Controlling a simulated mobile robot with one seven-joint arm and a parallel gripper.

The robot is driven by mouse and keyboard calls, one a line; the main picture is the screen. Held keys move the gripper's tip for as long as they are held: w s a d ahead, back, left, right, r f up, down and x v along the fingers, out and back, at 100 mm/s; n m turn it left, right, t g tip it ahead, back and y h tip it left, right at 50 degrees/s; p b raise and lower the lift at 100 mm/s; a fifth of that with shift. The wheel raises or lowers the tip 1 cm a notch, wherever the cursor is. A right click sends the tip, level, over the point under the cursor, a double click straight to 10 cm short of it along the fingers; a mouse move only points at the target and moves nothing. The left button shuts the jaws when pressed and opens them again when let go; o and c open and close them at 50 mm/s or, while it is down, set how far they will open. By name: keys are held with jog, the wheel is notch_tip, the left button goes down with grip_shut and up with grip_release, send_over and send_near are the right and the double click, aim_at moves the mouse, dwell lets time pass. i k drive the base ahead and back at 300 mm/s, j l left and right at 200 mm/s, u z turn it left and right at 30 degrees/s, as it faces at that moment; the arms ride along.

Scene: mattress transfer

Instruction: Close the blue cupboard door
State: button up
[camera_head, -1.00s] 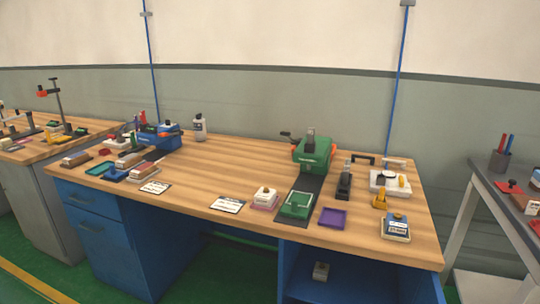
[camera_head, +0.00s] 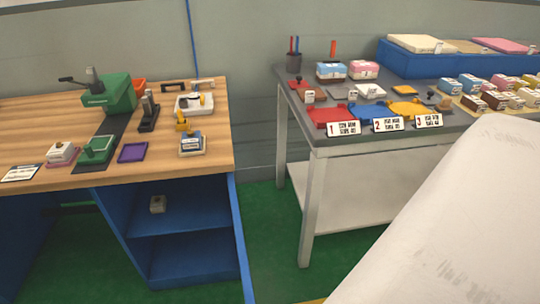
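The blue cupboard (camera_head: 188,227) stands under the right end of the wooden workbench. The blue door (camera_head: 240,240) appears as a narrow upright panel at the cupboard's right side, seen almost edge-on and standing open. Its lower end runs near the bottom of the picture, and its handle cannot be made out. My gripper is not in view.
The wooden bench top (camera_head: 205,167) holds a green vise (camera_head: 112,95), stamps and trays. A grey table (camera_head: 310,142) with coloured trays stands to the right. Green floor (camera_head: 270,225) lies clear between them. A large pale shape close to the camera hides the lower right.

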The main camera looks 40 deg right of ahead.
aim_at(249, 298)
jog(key=k+l, duration=0.25)
jog(key=l, duration=0.15)
jog(key=k+l+z, duration=0.1)
jog(key=k+l, duration=0.15)
jog(key=l, duration=0.15)
jog(key=k+l, duration=0.25)
jog(key=l, duration=0.15)
jog(key=k+l+z, duration=0.1)
jog(key=z, duration=0.25)
jog(key=k, duration=0.05)
